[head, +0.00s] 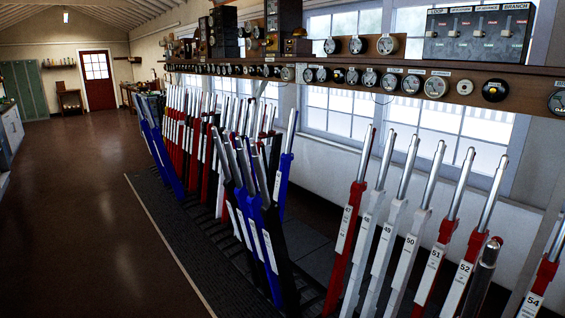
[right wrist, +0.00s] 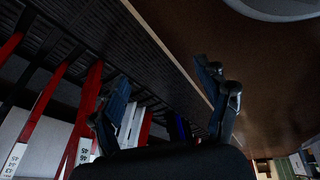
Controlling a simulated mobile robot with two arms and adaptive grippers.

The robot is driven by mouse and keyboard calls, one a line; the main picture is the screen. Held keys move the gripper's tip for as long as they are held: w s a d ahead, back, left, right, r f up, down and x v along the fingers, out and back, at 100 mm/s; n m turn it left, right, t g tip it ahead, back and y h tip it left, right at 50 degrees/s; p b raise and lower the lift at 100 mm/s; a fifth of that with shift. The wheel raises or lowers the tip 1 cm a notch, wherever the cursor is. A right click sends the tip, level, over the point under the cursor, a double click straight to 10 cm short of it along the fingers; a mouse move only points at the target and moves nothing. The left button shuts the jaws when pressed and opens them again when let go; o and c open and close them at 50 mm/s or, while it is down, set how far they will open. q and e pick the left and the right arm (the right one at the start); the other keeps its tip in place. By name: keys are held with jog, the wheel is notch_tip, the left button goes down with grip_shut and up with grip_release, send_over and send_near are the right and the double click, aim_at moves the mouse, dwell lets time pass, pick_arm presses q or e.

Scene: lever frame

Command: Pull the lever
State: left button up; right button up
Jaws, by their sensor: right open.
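A long lever frame runs from the lower right into the distance in the head view. Its near levers have steel handles: red lever 47 (head: 346,222), white lever 50 (head: 408,250), red levers 51 (head: 433,262), 52 (head: 464,272) and 54 (head: 539,285). A dark lever (head: 484,270) with a red part near its top stands between 52 and 54. Blue levers (head: 265,225) lean at the middle. My right gripper (right wrist: 163,80) has its fingers spread and nothing between them. Levers (right wrist: 80,120) show behind its left finger in the right wrist view. My left gripper is in neither view.
A wooden shelf (head: 470,92) with round dials and a grey switch box (head: 478,35) hangs above the levers. A dark ribbed mat (head: 165,220) edges the frame. The brown floor (head: 80,190) at left is clear. A red door (head: 97,95) is far back.

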jog(key=s+a+f+m+g, duration=0.1)
jog(key=s+a+f+g, duration=0.1)
jog(key=s, duration=1)
jog(key=shift+f+m+g, duration=0.2)
jog(key=shift+m+g, duration=0.2)
